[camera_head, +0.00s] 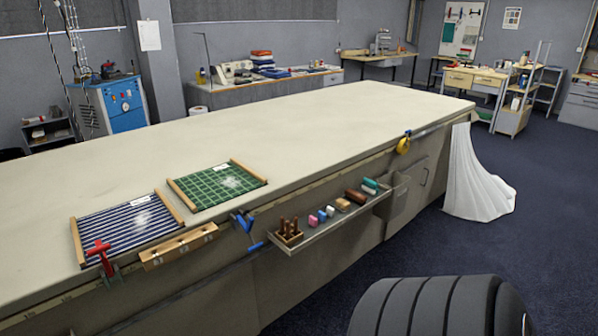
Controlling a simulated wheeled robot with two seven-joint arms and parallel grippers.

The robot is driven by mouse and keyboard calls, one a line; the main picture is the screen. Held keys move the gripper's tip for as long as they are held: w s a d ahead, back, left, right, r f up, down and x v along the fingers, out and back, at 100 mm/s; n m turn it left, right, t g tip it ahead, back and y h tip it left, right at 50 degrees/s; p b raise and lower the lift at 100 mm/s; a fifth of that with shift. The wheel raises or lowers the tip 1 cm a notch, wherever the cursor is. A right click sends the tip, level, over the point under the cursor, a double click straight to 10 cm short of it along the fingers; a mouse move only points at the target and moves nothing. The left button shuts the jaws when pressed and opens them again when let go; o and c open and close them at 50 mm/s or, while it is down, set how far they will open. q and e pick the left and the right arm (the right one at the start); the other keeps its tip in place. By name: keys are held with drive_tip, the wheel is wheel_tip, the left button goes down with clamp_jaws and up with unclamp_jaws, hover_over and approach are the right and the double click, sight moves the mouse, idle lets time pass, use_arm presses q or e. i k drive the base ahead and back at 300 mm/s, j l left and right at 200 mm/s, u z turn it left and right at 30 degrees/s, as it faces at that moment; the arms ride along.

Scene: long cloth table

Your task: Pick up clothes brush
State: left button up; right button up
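No gripper of mine is in view. Small items lie in a row on a narrow side shelf (331,227) fixed to the front of the long table (330,125). Among them, a tan block-like piece (343,205) may be the clothes brush, but it is too small to tell. A dark brown piece (357,196) lies to its right and may also be a brush. Neither is touched by anything of mine.
The shelf also holds a wooden stand of dark tools (289,233), pink and blue blocks and teal pieces (370,183). Framed striped (128,226) and green checked (215,184) cloths lie on the tabletop. White cloth (474,180) hangs to the floor.

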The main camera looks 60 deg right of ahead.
sight(358, 199)
drive_tip(key=z, duration=2.25)
drive_tip(key=u, duration=1.05)
drive_tip(key=i+l+u, duration=0.1)
drive_tip(key=l+u, duration=0.65)
